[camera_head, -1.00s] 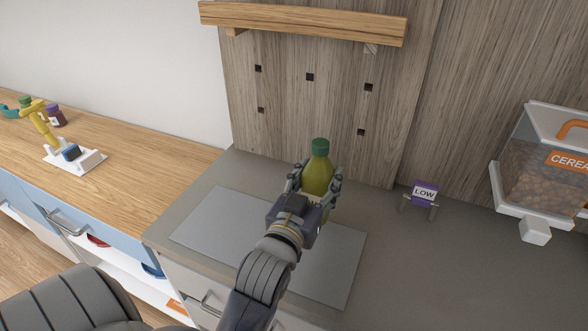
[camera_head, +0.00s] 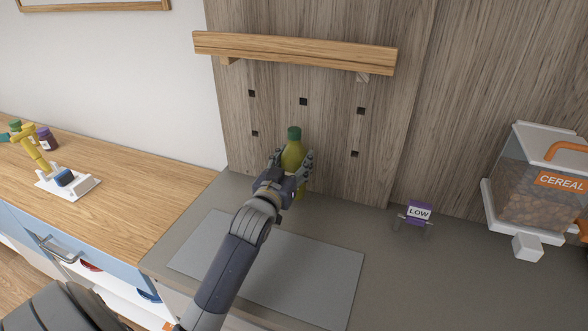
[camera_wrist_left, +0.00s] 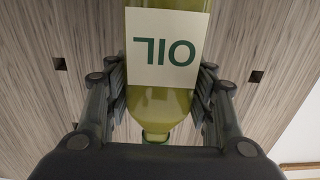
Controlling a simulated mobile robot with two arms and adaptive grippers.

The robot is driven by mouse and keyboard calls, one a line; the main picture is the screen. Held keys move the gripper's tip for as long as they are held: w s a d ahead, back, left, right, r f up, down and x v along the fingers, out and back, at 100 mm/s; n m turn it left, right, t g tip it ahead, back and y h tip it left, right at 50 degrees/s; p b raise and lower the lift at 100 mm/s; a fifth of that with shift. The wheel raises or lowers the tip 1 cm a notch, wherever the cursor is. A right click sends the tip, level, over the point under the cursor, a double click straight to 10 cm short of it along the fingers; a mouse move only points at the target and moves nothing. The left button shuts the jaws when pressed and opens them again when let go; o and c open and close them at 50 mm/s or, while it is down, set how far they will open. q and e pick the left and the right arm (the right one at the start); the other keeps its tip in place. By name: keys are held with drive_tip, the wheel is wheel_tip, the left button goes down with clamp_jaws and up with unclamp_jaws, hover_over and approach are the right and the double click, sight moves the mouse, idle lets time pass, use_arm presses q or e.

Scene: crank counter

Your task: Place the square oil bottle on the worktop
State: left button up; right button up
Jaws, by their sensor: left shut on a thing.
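The oil bottle (camera_head: 293,154) is yellow-green with a green cap. My left gripper (camera_head: 291,168) is shut on it, with fingers on both sides, and the bottle stands roughly upright near the wooden back panel. The left wrist view shows the bottle (camera_wrist_left: 160,102) between the fingers, its white OIL label upside down. The bottle's lower end is hidden behind my gripper in the head view, so I cannot tell whether it touches the grey worktop (camera_head: 400,280). My right gripper is not in view.
A light grey mat (camera_head: 270,270) lies on the worktop in front of the bottle. A wooden shelf (camera_head: 295,52) is above it. A LOW sign (camera_head: 418,213) and a cereal dispenser (camera_head: 540,190) stand to the right. A wooden counter (camera_head: 130,185) is at left.

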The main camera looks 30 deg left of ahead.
sight(294, 171)
use_arm(q)
drive_tip(key=shift+a+f, duration=0.1)
drive_tip(key=shift+f, duration=1.55)
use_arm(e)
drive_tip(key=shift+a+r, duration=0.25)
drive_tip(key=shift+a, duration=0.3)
use_arm(q)
drive_tip(key=shift+f, duration=0.1)
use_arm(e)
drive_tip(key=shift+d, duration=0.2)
use_arm(q)
drive_tip(key=o, duration=1.5)
drive_tip(key=shift+f, duration=0.15)
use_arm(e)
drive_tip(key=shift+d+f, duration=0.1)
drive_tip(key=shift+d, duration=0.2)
use_arm(q)
drive_tip(key=shift+s, duration=0.15)
drive_tip(key=v, duration=0.6)
drive_tip(key=b+v, duration=0.1)
drive_tip(key=v, duration=0.5)
drive_tip(key=shift+r, duration=0.25)
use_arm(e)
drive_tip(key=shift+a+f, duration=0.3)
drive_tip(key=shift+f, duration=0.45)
